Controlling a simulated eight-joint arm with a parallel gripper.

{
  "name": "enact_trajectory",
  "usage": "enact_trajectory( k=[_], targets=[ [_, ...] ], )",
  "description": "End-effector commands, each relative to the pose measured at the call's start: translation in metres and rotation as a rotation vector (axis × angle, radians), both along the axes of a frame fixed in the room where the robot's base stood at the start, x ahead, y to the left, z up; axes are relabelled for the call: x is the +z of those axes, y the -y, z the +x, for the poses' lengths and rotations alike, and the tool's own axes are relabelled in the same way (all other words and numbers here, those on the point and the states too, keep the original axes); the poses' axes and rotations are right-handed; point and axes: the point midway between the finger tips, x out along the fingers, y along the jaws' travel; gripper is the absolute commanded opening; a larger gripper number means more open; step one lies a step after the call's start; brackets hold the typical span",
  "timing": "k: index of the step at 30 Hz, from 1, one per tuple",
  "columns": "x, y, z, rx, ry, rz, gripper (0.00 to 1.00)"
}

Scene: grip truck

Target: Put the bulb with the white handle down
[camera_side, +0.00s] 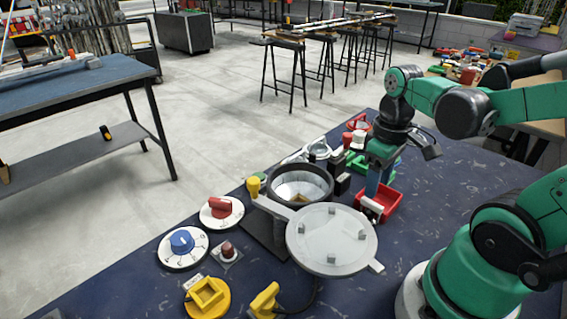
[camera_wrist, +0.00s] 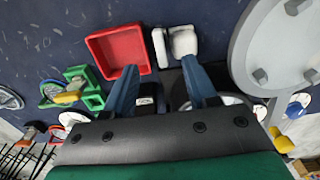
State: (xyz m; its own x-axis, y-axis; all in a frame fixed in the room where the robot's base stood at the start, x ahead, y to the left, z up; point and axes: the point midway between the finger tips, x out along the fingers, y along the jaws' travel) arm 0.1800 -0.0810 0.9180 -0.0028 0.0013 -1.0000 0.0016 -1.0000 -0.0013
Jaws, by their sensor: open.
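My gripper (camera_wrist: 160,66) is open, with its two blue fingers apart; in the side view (camera_side: 373,190) it points down beside the red tray (camera_side: 391,203). A white rounded piece (camera_wrist: 183,42), which looks like the bulb's white handle, lies just beyond the fingertips in the wrist view, nearer the right finger. A narrower white piece (camera_wrist: 160,47) is beside it. In the side view a white piece (camera_side: 371,205) shows below the fingers at the tray's left edge. I see nothing clearly gripped. I cannot make out the bulb itself.
The red tray also shows in the wrist view (camera_wrist: 116,34), left of the white pieces. A round grey lid (camera_side: 331,240) and a dark-rimmed pot (camera_side: 301,176) stand close on the left. Green parts (camera_wrist: 84,87) lie beyond the tray. The blue tabletop (camera_side: 440,190) is clear to the right.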

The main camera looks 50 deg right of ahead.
Motion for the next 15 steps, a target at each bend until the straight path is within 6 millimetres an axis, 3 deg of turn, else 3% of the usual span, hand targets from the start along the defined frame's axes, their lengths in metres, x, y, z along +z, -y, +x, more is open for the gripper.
enact_trajectory(
  k=[9,15],
  targets=[
    [-0.031,0.0,0.001,0.0,0.003,-0.001,0.51],
    [-0.042,0.0,0.0,-0.001,0.004,-0.002,0.51]
  ],
)
